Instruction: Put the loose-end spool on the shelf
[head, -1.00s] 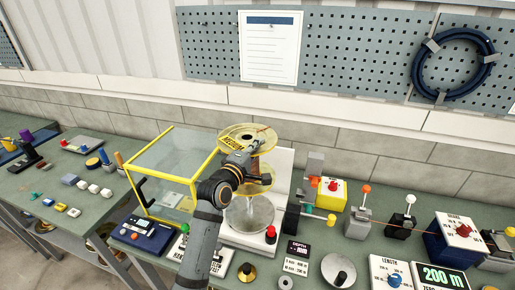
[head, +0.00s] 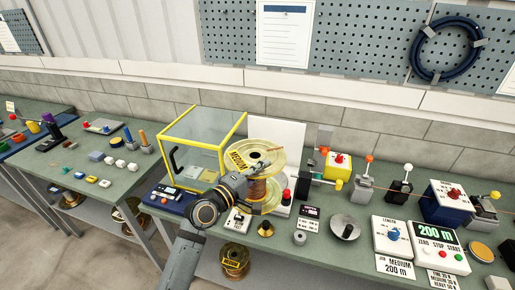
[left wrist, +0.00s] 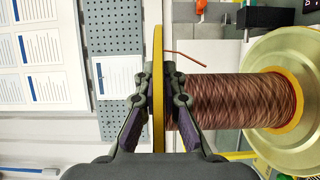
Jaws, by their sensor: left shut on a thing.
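The loose-end spool (head: 262,188) is wound with copper-brown wire between two pale yellow flanges and has a yellow label on top. In the left wrist view its winding (left wrist: 225,100) lies sideways, with a short wire end sticking out near the near flange. My left gripper (left wrist: 160,88) is shut on the near flange's rim, one finger on each side. In the head view my left gripper (head: 240,178) holds the spool in front of the white panel. The shelf (head: 265,280) under the bench partly shows, with another labelled spool (head: 235,262) on it. My right gripper is out of view.
A yellow-framed clear box (head: 205,145) stands left of the spool. More spools lie under the left bench (head: 80,165).

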